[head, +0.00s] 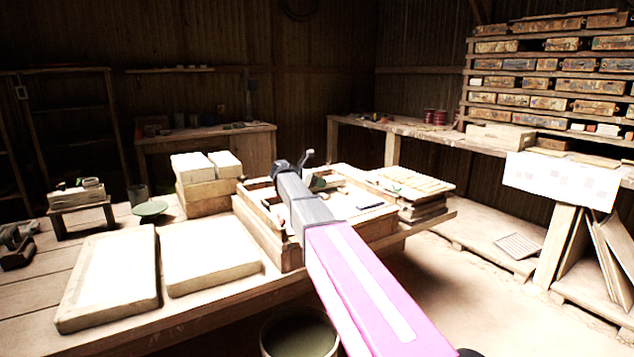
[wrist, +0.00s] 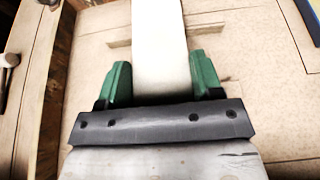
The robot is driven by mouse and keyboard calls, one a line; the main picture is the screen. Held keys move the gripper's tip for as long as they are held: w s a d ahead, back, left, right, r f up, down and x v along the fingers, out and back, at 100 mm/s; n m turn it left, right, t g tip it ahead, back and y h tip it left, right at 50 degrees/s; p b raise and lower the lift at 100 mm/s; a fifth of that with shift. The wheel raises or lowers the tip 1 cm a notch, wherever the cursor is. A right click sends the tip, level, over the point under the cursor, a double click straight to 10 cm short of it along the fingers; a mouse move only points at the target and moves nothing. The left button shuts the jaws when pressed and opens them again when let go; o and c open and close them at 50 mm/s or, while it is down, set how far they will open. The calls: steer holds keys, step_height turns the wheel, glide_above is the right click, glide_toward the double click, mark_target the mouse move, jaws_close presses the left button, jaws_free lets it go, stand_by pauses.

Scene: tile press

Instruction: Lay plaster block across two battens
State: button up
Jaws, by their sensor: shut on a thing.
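In the wrist view my gripper (wrist: 150,80) has its two green fingers on either side of a long pale plaster block (wrist: 160,45). It is shut on the block, which runs away from the fingers out of the top of the picture. Two thin wooden strips, which look like the battens, lie on the pale board below: one (wrist: 120,43) shows on both sides of the block, the other (wrist: 230,82) only at its right. I cannot tell whether the block touches them. In the head view my gripper (head: 318,182) is over the framed bench top, partly hidden by my arm.
A wooden frame (head: 265,232) surrounds the work area. Two large pale slabs (head: 112,275) (head: 210,255) lie at its left. Stacked blocks (head: 208,190) stand behind them, and stacked boards (head: 415,184) at the right. A dark blue bar (head: 370,206) lies inside the frame.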

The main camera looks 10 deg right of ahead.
steer(key=shift+s+f, duration=0.15)
steer(key=shift+f, duration=0.45)
steer(key=o, duration=1.2)
steer(key=shift+f, duration=0.1)
steer(key=shift+s, duration=0.1)
steer(key=shift+r, duration=0.2)
steer(key=v, duration=0.4)
steer(key=r+v, duration=0.1)
steer(key=v, duration=0.7)
steer(key=shift+w+r, duration=0.2)
steer(key=shift+w, duration=0.1)
